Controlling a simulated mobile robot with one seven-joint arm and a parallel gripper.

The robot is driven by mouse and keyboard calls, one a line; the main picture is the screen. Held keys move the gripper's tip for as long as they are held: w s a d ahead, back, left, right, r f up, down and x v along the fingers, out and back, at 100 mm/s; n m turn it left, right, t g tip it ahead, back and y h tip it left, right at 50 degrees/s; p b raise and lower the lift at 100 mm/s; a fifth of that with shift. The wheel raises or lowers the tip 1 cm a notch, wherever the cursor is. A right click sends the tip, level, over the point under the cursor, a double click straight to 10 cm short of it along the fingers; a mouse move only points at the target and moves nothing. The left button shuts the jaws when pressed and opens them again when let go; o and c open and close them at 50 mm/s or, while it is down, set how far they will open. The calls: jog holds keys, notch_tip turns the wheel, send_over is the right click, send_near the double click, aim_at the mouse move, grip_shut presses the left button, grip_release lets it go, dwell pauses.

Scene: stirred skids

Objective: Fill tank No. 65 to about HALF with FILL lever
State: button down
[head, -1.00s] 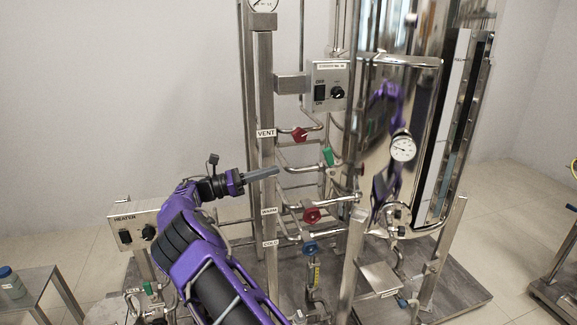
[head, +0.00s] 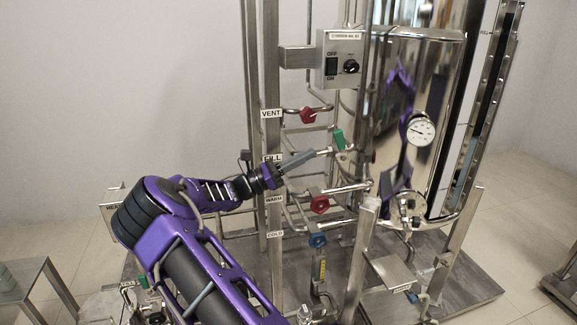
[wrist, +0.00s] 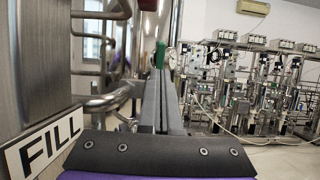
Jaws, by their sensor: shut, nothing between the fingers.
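The tank (head: 440,85) is a tall polished steel cylinder on the right of the head view, with a round dial gauge and a long level strip (head: 481,115) on its right side. The FILL lever (head: 339,139) has a green handle on a pipe left of the tank. The FILL label (wrist: 45,150) is large at lower left in the wrist view, and my arm partly covers it in the head view. My gripper (head: 313,153) is shut and empty, its fingers pointing right, close to the green lever. I cannot tell whether they touch. The green handle (wrist: 160,54) shows beyond the fingertips in the wrist view.
A red VENT valve (head: 307,115) sits above the gripper. A red WARM valve (head: 319,204) and blue COLD valve (head: 317,240) sit below. A control box (head: 341,58) hangs above. A steel post (head: 270,200) stands beside my wrist.

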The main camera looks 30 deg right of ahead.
aim_at(335, 136)
jog(key=x, duration=0.6)
jog(key=d+r+y+p, duration=0.1)
jog(key=y+p, duration=0.1)
jog(key=p, duration=0.2)
jog(key=d+r+y+p, duration=0.1)
jog(key=p, duration=0.3)
jog(key=shift+s+d+r+t+y+p, duration=0.15)
jog(key=shift+s+t+y+p, duration=0.05)
jog(key=shift+t+y+p, duration=0.2)
jog(key=shift+s+d, duration=0.1)
jog(key=shift+r, duration=0.1)
